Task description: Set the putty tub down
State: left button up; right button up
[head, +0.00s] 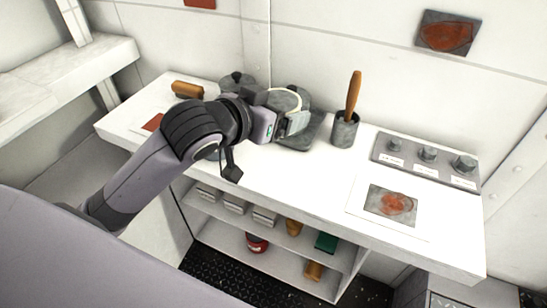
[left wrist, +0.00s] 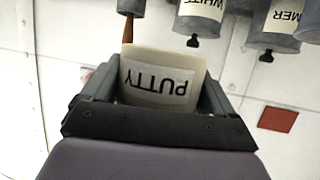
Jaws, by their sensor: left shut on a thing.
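The putty tub (left wrist: 165,72) is pale cream with a PUTTY label, which reads upside down in the left wrist view. My left gripper (left wrist: 155,100) is shut on it, with one finger on each side. In the head view the tub's cream rim (head: 284,92) shows at my left gripper (head: 286,116), over the back middle of the white worktop (head: 300,185). A dark grey slab (head: 300,143) lies just below and right of the gripper. The tub's underside is hidden, so I cannot tell whether it touches anything. My right gripper is out of view.
A grey cup (head: 344,133) with a wooden-handled tool stands right of the gripper. Lidded grey pots (head: 237,80) stand behind; one label reads WHITE (left wrist: 202,8). A grey panel with knobs (head: 425,165) and a card with a red patch (head: 390,204) lie right. The front middle is clear.

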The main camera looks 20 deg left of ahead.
aim_at(276, 172)
pick_arm(q)
notch_tip(276, 172, down, 13)
jog(key=shift+w+f, duration=0.1)
dwell(0.3)
jog(key=shift+f, duration=0.15)
jog(key=o, duration=1)
jog(key=shift+f, duration=0.1)
jog(key=shift+o, duration=0.2)
jog(key=shift+r, duration=0.25)
jog(key=v, duration=1.2)
jog(key=shift+b, duration=0.3)
jog(key=shift+f, duration=0.15)
